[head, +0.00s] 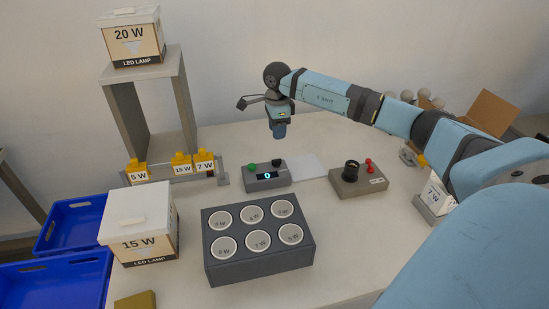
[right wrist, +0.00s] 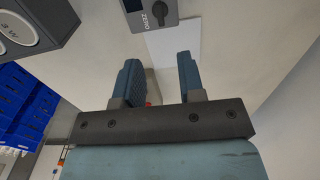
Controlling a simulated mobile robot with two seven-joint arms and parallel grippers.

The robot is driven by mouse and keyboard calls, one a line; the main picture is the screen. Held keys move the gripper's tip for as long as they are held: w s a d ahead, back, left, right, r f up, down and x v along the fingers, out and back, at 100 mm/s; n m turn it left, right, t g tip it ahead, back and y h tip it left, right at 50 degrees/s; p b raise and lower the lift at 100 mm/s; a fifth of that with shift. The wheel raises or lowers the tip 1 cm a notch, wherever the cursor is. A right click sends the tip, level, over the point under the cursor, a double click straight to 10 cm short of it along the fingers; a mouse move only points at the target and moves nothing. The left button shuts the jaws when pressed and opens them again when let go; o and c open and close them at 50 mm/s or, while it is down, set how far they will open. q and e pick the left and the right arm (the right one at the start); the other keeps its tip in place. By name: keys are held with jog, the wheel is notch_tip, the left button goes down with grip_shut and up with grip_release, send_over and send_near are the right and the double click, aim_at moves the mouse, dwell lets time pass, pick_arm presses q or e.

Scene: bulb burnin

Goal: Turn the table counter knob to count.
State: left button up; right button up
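The table counter (head: 267,181) is a grey box with a lit display reading 0. A green button sits on its left and a dark knob (head: 276,163) on its right. In the right wrist view the knob (right wrist: 160,12) shows at the top edge, next to the word ZERO. I cannot tell exactly where the knob points. My right gripper (head: 279,132) hangs in the air above and behind the counter, apart from the knob. In the right wrist view its two fingers (right wrist: 160,75) stand apart with nothing held between them. My left gripper is not in view.
A white sheet (head: 308,167) lies right of the counter. A box with a black socket and red lever (head: 359,181) stands farther right. A dark tray of round wells (head: 258,265) stands in front. A 15 W carton (head: 140,225) and a rack with yellow tags (head: 180,172) stand left.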

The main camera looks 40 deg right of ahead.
aim_at(277, 160)
notch_tip(277, 160, down, 12)
jog(key=shift+r, duration=0.2)
jog(key=shift+c, duration=0.4)
grip_shut()
